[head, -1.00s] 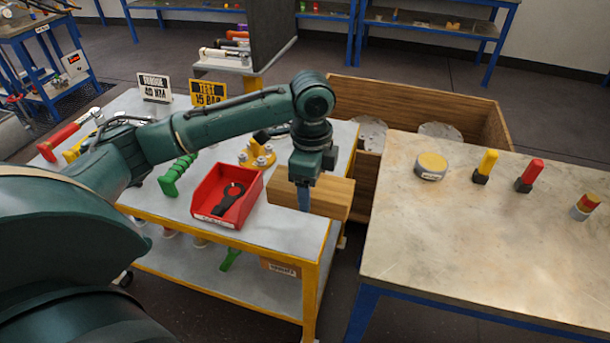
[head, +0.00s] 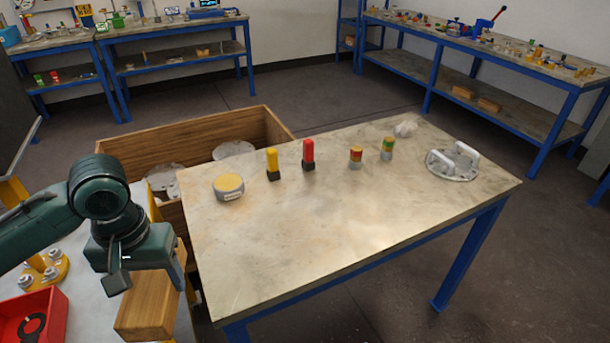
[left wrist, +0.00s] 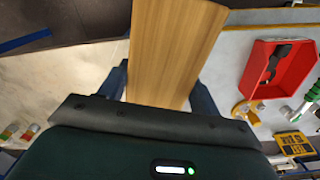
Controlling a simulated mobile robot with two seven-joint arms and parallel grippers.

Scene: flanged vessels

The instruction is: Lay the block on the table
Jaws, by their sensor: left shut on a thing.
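The wooden block (head: 149,301) is held in my left gripper (head: 180,265), at the left of the head view, by the near left side of the table. In the left wrist view the block (left wrist: 172,50) stands between the two fingers (left wrist: 160,88), which are shut on it. The table (head: 300,225) has a worn pale top and blue legs. The block is beside the table's left edge, over or near the trolley; its exact height over it I cannot tell. My right gripper is not in view.
On the table stand a yellow-topped round tin (head: 229,187), a yellow marker (head: 272,164), a red marker (head: 308,154), two small striped cylinders and a handled metal flange (head: 453,162). The table's front middle is clear. A wooden crate (head: 262,133) stands behind; a red bin (head: 36,318) is at left.

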